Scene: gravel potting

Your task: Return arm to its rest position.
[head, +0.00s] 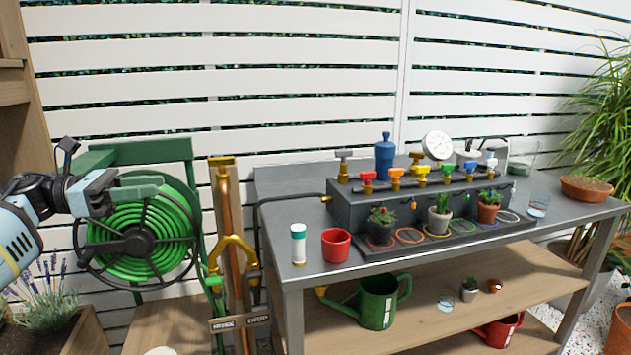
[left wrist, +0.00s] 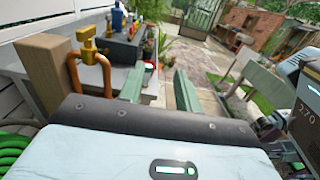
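My left gripper (head: 150,191) is at the left of the head view, raised in front of the green hose reel. My right gripper does not show clearly in either view. Parts of my own body appear at the right edge of the left wrist view.
The green hose reel (head: 140,238) stands behind my left gripper. A copper pipe tap post (head: 228,215) rises right of it. The grey workbench (head: 285,205) holds a red cup (head: 336,245), a white bottle (head: 298,246) and potted plants. Lavender (head: 46,300) grows below my left arm.

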